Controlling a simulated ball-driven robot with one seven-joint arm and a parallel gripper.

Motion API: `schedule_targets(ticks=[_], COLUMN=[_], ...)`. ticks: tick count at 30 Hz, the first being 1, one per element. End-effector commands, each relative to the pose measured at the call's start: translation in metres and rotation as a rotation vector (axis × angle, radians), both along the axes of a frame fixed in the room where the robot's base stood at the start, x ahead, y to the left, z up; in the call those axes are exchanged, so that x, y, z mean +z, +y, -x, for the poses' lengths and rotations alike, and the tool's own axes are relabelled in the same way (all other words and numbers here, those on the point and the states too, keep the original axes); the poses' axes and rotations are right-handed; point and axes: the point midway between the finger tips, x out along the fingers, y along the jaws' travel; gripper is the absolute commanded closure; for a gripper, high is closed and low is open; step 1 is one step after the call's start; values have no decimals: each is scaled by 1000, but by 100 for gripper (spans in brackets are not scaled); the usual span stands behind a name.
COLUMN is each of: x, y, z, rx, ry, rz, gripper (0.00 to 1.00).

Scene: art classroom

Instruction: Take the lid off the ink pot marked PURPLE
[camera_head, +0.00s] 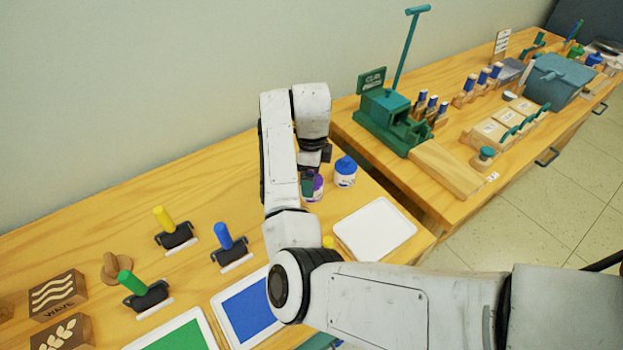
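A small white pot with a purple band (316,188) stands on the near wooden table, just left of a white pot with a blue lid (345,171). I take the purple one for the PURPLE ink pot; its lettering is too small to read. My gripper (314,175) points down at the top of this pot, and its dark parts cover much of the pot's upper left side. Whether the fingers touch the lid or are closed on it cannot be made out.
My arm crosses the table's middle and partly hides a yellow object (328,242). Blue (247,307) and green (180,337) ink trays and several rollers lie left. A teal press (392,122) stands on the far table.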

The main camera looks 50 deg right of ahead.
Motion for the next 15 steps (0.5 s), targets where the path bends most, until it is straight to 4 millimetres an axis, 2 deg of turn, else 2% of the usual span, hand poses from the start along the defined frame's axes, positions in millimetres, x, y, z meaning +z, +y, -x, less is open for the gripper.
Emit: schedule_targets(ticks=[3,15], x=[0,0], y=[0,0], z=[0,0], rx=[0,0], ry=[0,0], rz=[0,0], gripper=[10,48])
